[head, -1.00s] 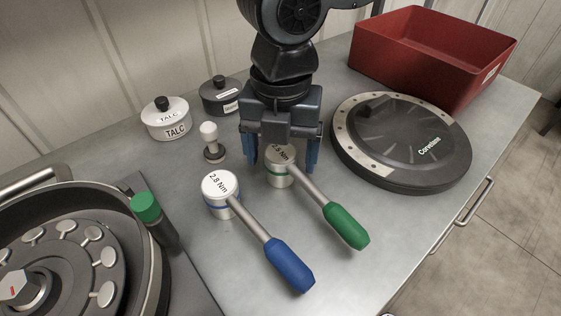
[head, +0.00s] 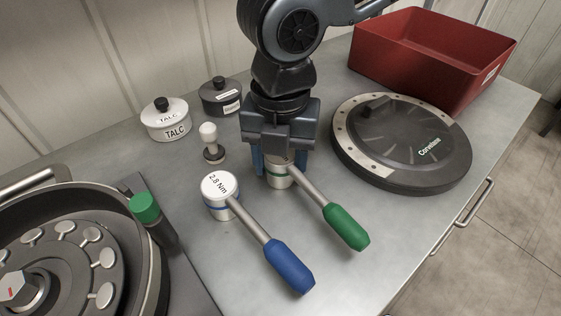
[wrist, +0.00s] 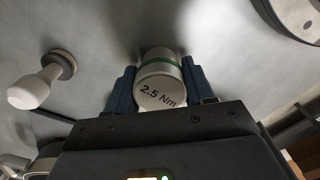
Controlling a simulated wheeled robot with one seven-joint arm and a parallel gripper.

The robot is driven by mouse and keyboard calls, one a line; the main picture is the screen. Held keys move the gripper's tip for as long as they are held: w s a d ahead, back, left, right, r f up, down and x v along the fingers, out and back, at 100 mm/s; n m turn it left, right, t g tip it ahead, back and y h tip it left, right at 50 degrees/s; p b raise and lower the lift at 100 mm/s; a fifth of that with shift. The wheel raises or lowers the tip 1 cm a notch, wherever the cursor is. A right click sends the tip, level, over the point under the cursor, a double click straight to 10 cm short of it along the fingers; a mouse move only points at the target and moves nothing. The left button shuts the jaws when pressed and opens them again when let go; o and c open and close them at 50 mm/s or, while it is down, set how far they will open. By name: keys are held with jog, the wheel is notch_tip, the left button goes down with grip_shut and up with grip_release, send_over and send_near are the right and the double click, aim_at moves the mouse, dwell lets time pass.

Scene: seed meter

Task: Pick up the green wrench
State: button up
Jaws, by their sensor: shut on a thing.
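The green wrench (head: 345,226) lies on the metal bench, its green handle toward the front right and its silver round head at the back. My gripper (head: 277,165) is above that head, pointing down, with its blue fingers on either side. In the wrist view the head (wrist: 160,82), marked 2.5 Nm with a green band, sits between both fingers, and my gripper (wrist: 159,88) is shut on it. The head still appears to rest on the bench. The blue wrench (head: 288,263), marked 2.8 Nm, lies just to the left.
A small white-knobbed tool (head: 210,143) stands left of my gripper. Two lidded pots, the white talc one (head: 166,121) and a dark one (head: 221,97), stand behind. A black disc (head: 405,145) and red bin (head: 430,60) are at right. A round seed meter housing (head: 150,270) is at left.

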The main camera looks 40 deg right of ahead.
jog(key=c, duration=0.5)
grip_shut()
jog(key=shift+r, duration=0.15)
